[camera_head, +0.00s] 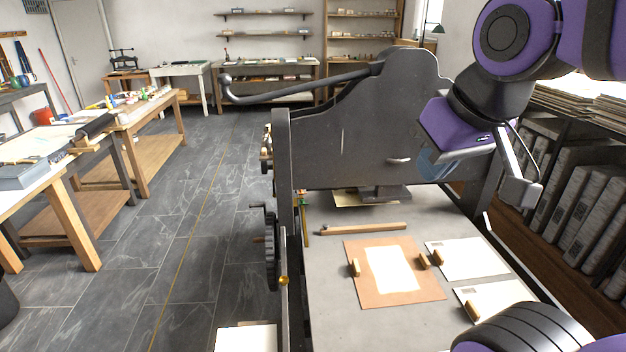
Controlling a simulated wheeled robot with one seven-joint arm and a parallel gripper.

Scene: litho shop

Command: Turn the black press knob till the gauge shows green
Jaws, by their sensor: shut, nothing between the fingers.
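The dark grey press (350,140) stands in front of me, with its tall side plate, long lever (300,90) and flat bed (330,280). My gripper (436,164) is at the upper right, in front of the right part of the press plate. I cannot make out the black knob or the gauge; my arm covers part of the press. A small pale handle (398,160) shows on the plate, left of my gripper.
A brown board with a white sheet (390,268), two white cards (465,258) and a wooden bar (362,229) lie on the bed. A toothed black wheel (271,250) is at its left side. Shelved binders (590,205) stand close at right. The left aisle floor is clear.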

